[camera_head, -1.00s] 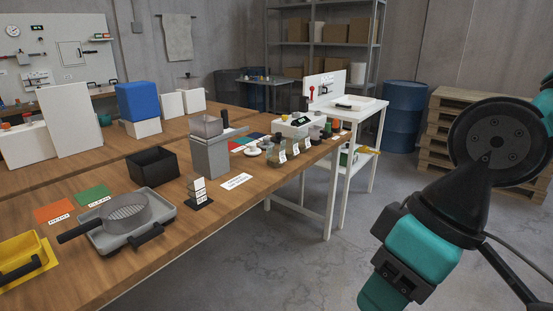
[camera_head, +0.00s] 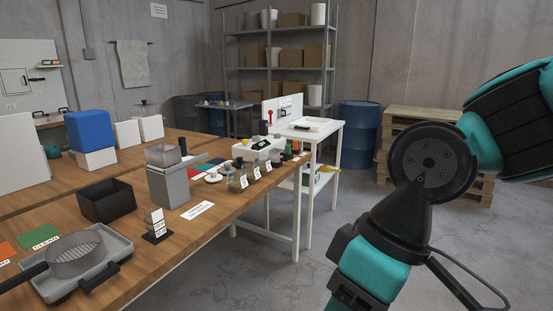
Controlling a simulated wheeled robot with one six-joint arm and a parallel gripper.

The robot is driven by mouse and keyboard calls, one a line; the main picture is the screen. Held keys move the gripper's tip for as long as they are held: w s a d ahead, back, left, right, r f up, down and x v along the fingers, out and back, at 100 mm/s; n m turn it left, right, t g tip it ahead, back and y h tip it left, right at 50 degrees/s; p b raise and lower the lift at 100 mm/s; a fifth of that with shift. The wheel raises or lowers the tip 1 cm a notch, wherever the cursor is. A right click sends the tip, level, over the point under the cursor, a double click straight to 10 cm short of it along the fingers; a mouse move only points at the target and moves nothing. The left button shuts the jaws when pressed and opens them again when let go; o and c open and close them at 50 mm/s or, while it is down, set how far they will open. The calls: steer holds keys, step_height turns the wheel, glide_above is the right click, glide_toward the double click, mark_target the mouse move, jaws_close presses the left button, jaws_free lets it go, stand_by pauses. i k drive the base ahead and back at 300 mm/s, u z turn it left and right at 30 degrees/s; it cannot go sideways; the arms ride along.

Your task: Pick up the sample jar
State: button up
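Several small glass jars with white label cards stand in a row near the far right end of the long wooden table (camera_head: 195,225). One jar (camera_head: 240,181) is at the near end of the row. They are too small to tell which is the sample jar. My arm is at the right of the picture, bent downward, well apart from the jars and over the floor in front of the table. The end of the arm runs off the bottom edge, so my gripper is not visible.
A grey block-shaped stand (camera_head: 168,184), a black open box (camera_head: 106,201), a small card stand (camera_head: 156,226) and a grey tray with a sieve (camera_head: 75,255) occupy the table's near part. A white side table (camera_head: 322,135) adjoins the far end. The floor (camera_head: 250,275) in front is clear.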

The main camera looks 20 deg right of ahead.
mark_target(237, 182)
steer(key=z, duration=0.25)
steer(key=i, duration=0.5)
steer(key=z, duration=0.55)
steer(key=i, duration=1.8)
steer(key=u, duration=0.65)
